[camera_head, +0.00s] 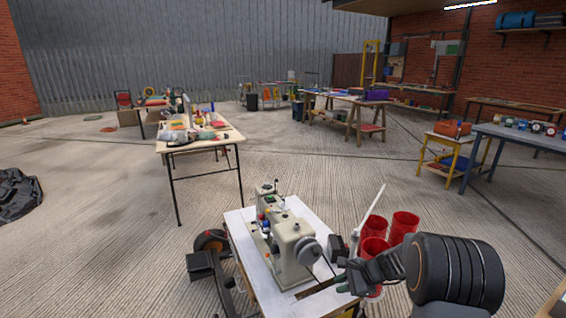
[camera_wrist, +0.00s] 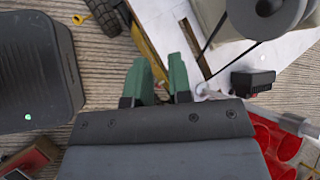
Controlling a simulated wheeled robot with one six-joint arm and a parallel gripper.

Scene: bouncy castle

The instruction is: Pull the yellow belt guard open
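A narrow yellow strip (camera_wrist: 147,46) runs along the table edge in the wrist view, probably the belt guard. Its lower part passes between my fingers in the picture; I cannot tell whether they touch it. In the head view I cannot make out the guard; a little yellow shows under the table's front edge. My gripper (camera_wrist: 158,62) has two green fingers with a gap between them, and nothing is clearly held. In the head view my gripper (camera_head: 345,286) is at the table's right front corner, beside the sewing machine (camera_head: 288,243). A dark belt (camera_wrist: 214,38) runs down from its handwheel (camera_wrist: 268,10).
The white table top (camera_head: 240,222) has a brown slot (camera_wrist: 191,42) near the belt. A black box (camera_wrist: 252,82) and red cups (camera_head: 404,224) are close on the right. A dark box (camera_wrist: 40,70) is left of my gripper. Open concrete floor lies beyond.

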